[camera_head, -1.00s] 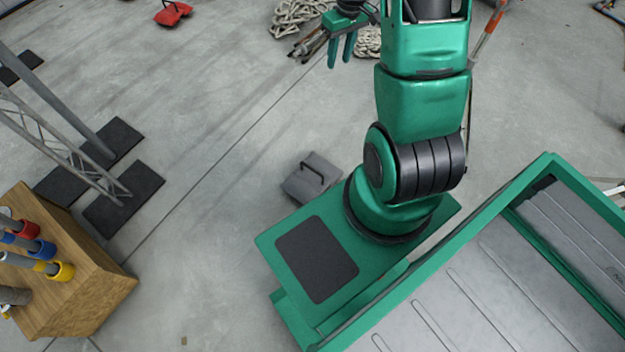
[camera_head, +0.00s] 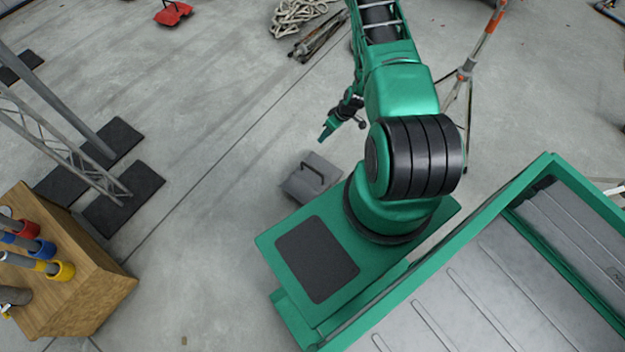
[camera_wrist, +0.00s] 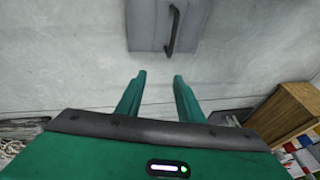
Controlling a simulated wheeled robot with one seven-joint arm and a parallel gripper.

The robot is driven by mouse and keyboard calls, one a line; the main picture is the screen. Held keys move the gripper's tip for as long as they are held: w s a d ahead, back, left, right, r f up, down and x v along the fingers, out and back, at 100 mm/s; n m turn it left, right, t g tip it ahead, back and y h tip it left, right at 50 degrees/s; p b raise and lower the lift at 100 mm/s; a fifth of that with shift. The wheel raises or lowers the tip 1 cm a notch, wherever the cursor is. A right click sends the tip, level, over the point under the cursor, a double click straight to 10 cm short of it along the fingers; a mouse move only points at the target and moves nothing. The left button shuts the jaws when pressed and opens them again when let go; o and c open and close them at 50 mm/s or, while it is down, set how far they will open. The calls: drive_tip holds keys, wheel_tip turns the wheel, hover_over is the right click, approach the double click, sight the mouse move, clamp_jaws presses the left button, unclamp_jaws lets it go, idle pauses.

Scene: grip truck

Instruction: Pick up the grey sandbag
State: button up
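The grey sandbag (camera_head: 309,180) lies on the concrete floor just beyond the green base platform in the head view, with a dark handle strap on top. In the wrist view the sandbag (camera_wrist: 165,25) shows at the top, with its strap right of its middle. My gripper (camera_head: 323,136) is above and behind the sandbag in the head view, apart from it. In the wrist view the two green fingers of my gripper (camera_wrist: 160,76) are spread apart with nothing between them. The sandbag lies beyond the fingertips.
A wooden crate (camera_head: 95,285) with coloured-ended poles stands at the lower left; it also shows in the wrist view (camera_wrist: 285,112). Black base plates (camera_head: 125,205) of a truss stand at the left. A coiled rope (camera_head: 297,15) lies at the top. A tripod stand (camera_head: 468,75) is right of my arm.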

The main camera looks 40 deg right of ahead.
drive_tip(key=s+a+f, duration=0.3)
drive_tip(key=s+f, duration=0.1)
drive_tip(key=f, duration=0.6)
hover_over(315, 167)
drive_tip(key=s+a, duration=0.3)
drive_tip(key=shift+t, duration=0.4)
drive_tip(key=shift+s+d+f, duration=0.1)
drive_tip(key=shift+d+f, duration=0.05)
drive_tip(key=shift+f, duration=4.65)
drive_tip(key=shift+f, duration=0.25)
drive_tip(key=shift+c, duration=0.3)
clamp_jaws()
drive_tip(key=shift+d, duration=0.1)
drive_tip(key=shift+d, duration=0.25)
